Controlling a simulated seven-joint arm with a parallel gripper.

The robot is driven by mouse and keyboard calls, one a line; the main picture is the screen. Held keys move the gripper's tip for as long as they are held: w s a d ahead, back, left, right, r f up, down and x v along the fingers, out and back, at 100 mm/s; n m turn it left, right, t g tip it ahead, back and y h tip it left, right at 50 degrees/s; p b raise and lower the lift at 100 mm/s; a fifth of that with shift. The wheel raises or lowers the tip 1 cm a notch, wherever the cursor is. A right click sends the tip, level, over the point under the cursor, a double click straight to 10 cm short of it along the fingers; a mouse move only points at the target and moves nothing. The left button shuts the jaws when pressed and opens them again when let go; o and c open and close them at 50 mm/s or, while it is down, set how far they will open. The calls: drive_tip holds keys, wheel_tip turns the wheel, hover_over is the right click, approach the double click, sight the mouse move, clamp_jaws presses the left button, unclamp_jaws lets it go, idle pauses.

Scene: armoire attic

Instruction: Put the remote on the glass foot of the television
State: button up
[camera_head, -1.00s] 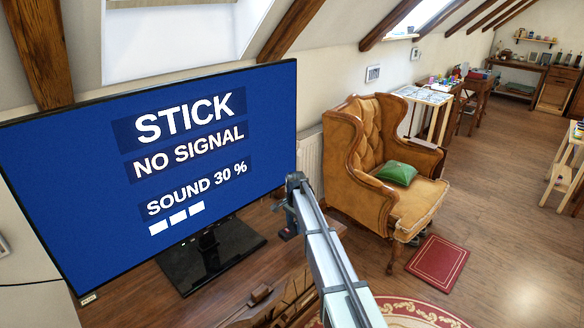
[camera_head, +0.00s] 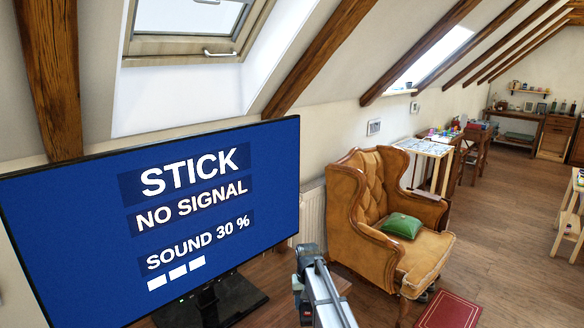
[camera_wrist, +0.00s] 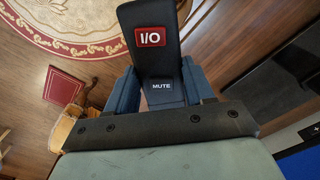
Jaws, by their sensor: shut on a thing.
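The television (camera_head: 165,220) stands at the left of the head view, its blue screen reading "NO SIGNAL" and "SOUND 30 %". Its dark glossy foot (camera_head: 240,302) shows below the screen, cut off by the picture's lower edge. In the wrist view, the black remote (camera_wrist: 160,68) with a red I/O button and a MUTE button sits between the blue fingers of my gripper (camera_wrist: 158,92), which is shut on it.
A brown wing armchair (camera_head: 375,225) with a green cushion (camera_head: 402,225) stands right of my arm. The wooden top (camera_head: 275,272) shows between foot and arm. Part of the blue screen shows at the wrist view's lower right.

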drive_tip(key=s+d+r, duration=0.2)
drive_tip(key=s+d, duration=0.4)
drive_tip(key=s, duration=0.3)
drive_tip(key=s+d+r, duration=0.3)
drive_tip(key=s+d, duration=0.3)
drive_tip(key=s, duration=0.3)
drive_tip(key=s+a+f+n, duration=0.3)
drive_tip(key=s+a, duration=0.1)
drive_tip(key=a, duration=0.9)
drive_tip(key=s+a+f+n, duration=0.2)
drive_tip(key=s+a, duration=0.3)
drive_tip(key=a, duration=0.8)
drive_tip(key=s+a+f+n, duration=0.3)
drive_tip(key=s+a, duration=0.1)
drive_tip(key=a, duration=1)
drive_tip(key=w+a+f, duration=0.1)
drive_tip(key=w+a, duration=0.4)
drive_tip(key=w+a+f, duration=0.1)
drive_tip(key=w+a, duration=0.4)
drive_tip(key=a, duration=0.1)
drive_tip(key=w+a+f, duration=0.1)
drive_tip(key=w+a, duration=0.5)
drive_tip(key=shift+w+a, duration=0.1)
drive_tip(key=shift+a, duration=0.15)
drive_tip(key=shift+f, duration=2.35)
drive_tip(key=shift+w+a+f, duration=0.1)
drive_tip(key=shift+w+f, duration=0.05)
drive_tip(key=shift+f, duration=0.05)
